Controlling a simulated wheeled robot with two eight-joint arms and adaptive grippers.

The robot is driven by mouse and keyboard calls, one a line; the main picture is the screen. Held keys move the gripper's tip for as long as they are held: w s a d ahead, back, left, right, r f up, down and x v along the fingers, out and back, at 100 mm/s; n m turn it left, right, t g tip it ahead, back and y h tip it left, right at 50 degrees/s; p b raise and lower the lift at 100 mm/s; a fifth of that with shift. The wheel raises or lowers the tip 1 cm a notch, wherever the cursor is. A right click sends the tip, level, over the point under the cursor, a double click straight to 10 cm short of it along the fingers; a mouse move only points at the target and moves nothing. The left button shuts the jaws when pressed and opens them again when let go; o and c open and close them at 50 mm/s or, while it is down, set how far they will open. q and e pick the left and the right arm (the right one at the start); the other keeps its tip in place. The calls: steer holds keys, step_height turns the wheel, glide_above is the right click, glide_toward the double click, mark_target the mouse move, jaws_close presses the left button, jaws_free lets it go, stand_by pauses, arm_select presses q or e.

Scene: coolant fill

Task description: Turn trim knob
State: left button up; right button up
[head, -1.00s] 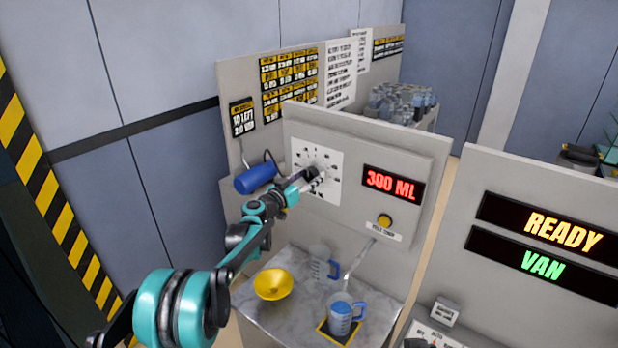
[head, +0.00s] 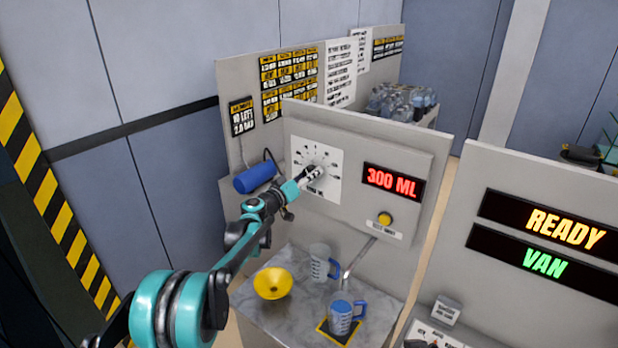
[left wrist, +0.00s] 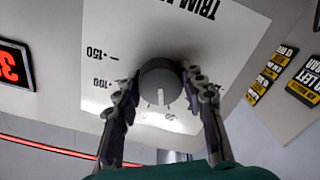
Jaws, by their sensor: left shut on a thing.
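The trim knob (left wrist: 160,80) is a round grey knob with a white pointer line, on a white dial plate (left wrist: 125,55) with printed numbers. In the left wrist view the knob sits between my two fingers, which touch its sides. My left gripper (left wrist: 161,95) is shut on it. In the head view my left gripper (head: 311,175) reaches the middle of the dial plate (head: 331,158) and hides most of the knob. The red display (head: 393,181) beside the dial reads 300 ML. My right gripper is not in view.
A yellow button (head: 385,219) sits below the display. On the counter (head: 300,285) below stand a yellow funnel (head: 273,283), a clear jug (head: 319,262) and a blue-handled jug (head: 341,318) under a spout. A blue cylinder (head: 255,177) is left of the panel.

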arm_select(q)
steer(key=n, duration=0.3)
steer(key=shift+n+b, duration=0.4)
steer(key=shift+n, duration=1.8)
steer(key=o, duration=1.2)
steer(key=shift+s, duration=0.1)
steer(key=v, duration=1.2)
